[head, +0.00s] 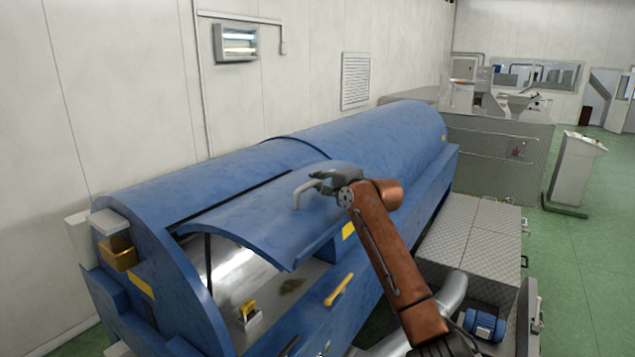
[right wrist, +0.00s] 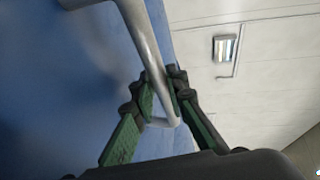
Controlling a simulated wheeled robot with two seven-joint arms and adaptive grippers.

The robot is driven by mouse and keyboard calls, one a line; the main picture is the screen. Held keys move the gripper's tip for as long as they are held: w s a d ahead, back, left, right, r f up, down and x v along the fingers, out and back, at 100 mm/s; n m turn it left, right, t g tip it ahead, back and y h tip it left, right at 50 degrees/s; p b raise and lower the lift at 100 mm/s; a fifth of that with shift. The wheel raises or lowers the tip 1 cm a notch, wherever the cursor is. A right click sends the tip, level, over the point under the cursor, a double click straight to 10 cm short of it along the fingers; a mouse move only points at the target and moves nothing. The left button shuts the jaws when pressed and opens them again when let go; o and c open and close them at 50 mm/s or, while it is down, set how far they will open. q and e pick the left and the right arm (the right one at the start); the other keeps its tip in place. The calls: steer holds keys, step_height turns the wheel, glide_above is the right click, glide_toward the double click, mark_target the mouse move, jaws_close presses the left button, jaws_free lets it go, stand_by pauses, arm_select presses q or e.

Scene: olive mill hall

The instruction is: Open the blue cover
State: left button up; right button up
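The blue cover (head: 255,222) is a curved panel on the long blue machine. It stands partly raised, with its lower edge off the body and a shiny steel interior (head: 235,268) showing below it. A pale grey bar handle (head: 298,196) sticks out from the cover. My right gripper (head: 318,181) is at this handle, its arm reaching up from the lower right. In the right wrist view the fingers (right wrist: 163,92) are closed about the metal handle bar (right wrist: 145,45), with the blue cover (right wrist: 60,90) at left. My left gripper is not in view.
A tread-plate step (head: 480,240) and a blue motor (head: 485,323) stand to the right. The green floor (head: 585,255) is open at far right.

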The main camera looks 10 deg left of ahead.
steer(key=o, duration=0.4)
steer(key=shift+w+a+f, duration=0.2)
steer(key=shift+f, duration=0.05)
steer(key=shift+o, duration=0.2)
steer(key=shift+d+r, duration=0.1)
steer(key=shift+s, duration=0.1)
steer(key=shift+s+d, duration=0.1)
steer(key=shift+s+d+r, duration=0.15)
steer(key=shift+s+d, duration=0.15)
steer(key=shift+s, duration=0.1)
steer(key=v, duration=1)
steer(key=shift+s+d+r, duration=0.1)
steer(key=shift+s+d, duration=0.15)
steer(key=shift+d, duration=0.1)
